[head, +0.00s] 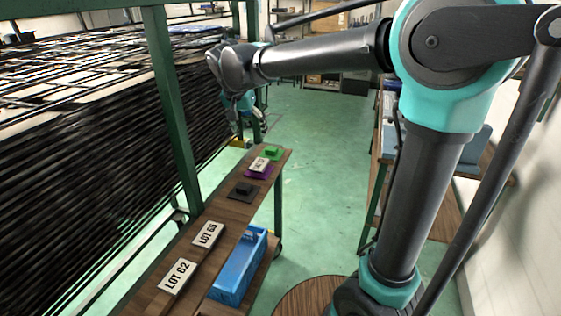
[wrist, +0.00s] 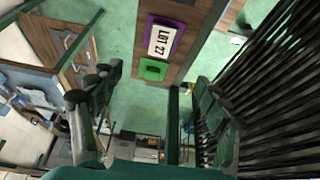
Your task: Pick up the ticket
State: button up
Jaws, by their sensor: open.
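Several white cards with black print look like tickets. One reads LOT 27 (wrist: 163,41) and lies on a purple panel (wrist: 150,33) near the bench's far end; it also shows in the head view (head: 259,164). Cards reading LOT 65 (head: 208,234) and LOT 62 (head: 177,276) lie nearer on the bench. My gripper (head: 250,127) is open and empty, beyond the bench's far end and above it. In the wrist view its fingers (wrist: 150,92) stand wide apart, with the LOT 27 card ahead of them. No finger touches a card.
A green panel with a green block (head: 271,153) lies beside the purple panel at the bench end. A black block (head: 243,189) sits on a dark panel. A blue bin (head: 240,268) stands at the near right. A green post (head: 172,110) and dark rack bars flank the bench's left.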

send_near(259, 164)
jog(key=shift+w+d+f, duration=0.2)
jog(key=shift+w+f, duration=0.1)
jog(key=shift+f, duration=0.1)
jog(key=x, duration=0.6)
jog(key=shift+a, duration=0.2)
jog(key=shift+f, duration=0.15)
jog(key=shift+f, duration=0.25)
jog(key=c, duration=1)
jog(key=shift+r, duration=0.1)
jog(key=shift+c, duration=0.2)
